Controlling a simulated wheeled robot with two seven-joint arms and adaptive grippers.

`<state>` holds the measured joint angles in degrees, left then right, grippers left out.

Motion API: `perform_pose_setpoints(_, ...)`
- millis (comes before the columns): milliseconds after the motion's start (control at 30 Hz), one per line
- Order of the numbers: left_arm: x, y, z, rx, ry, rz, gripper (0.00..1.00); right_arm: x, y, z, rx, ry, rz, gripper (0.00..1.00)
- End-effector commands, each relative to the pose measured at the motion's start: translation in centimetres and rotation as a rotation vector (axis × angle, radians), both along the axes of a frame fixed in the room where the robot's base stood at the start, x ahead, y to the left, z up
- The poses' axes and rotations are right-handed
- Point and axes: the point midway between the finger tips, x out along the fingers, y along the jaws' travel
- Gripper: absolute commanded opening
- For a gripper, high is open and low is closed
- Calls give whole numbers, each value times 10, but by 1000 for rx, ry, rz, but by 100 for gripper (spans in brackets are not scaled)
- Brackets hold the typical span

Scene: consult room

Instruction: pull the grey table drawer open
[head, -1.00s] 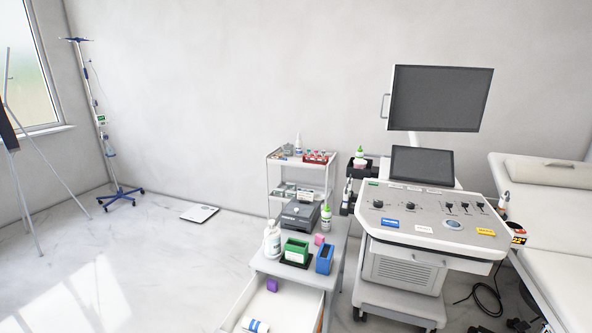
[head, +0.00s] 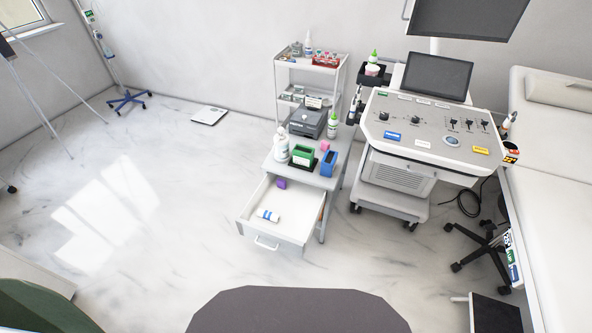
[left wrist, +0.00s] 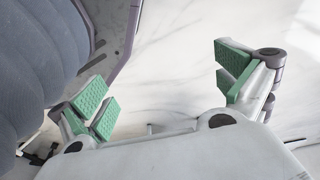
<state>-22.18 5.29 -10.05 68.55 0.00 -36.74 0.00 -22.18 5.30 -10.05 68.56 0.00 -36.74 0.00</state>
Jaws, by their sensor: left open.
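The grey table (head: 319,180) stands in the middle of the head view. Its drawer (head: 252,226) is pulled well out toward me, with a white handle (head: 266,243) on its front. Inside lie a purple block (head: 281,183) and a white and blue roll (head: 268,215). My left gripper (left wrist: 165,85) shows in the left wrist view with its green pads wide apart and nothing between them. It is over pale floor, away from the drawer. My right gripper is in neither view.
On the table stand a white bottle (head: 282,148), a green box (head: 303,155), a blue box (head: 328,163) and a grey device (head: 307,122). An ultrasound cart (head: 395,185) is close on the right, then a bed (head: 560,190). The floor left of the drawer is clear.

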Motion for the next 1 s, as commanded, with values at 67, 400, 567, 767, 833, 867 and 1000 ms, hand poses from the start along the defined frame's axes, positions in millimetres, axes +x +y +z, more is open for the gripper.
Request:
perform_pose_setpoints(67,-9,1,5,1,7,-1,100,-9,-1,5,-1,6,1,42)
perform_pose_setpoints(400,-46,8,8,4,24,-5,100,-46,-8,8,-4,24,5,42)
perform_pose_setpoints(567,-65,12,12,4,32,-7,100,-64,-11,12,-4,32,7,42)
perform_pose_setpoints(767,-88,16,18,7,42,-10,100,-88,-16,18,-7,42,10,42)
perform_pose_setpoints(833,-97,18,21,8,47,-10,100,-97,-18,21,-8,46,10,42)
perform_pose_setpoints(867,-101,19,22,7,47,-11,100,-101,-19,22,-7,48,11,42)
perform_pose_setpoints(1000,-119,22,28,9,56,-12,100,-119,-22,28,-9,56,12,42)
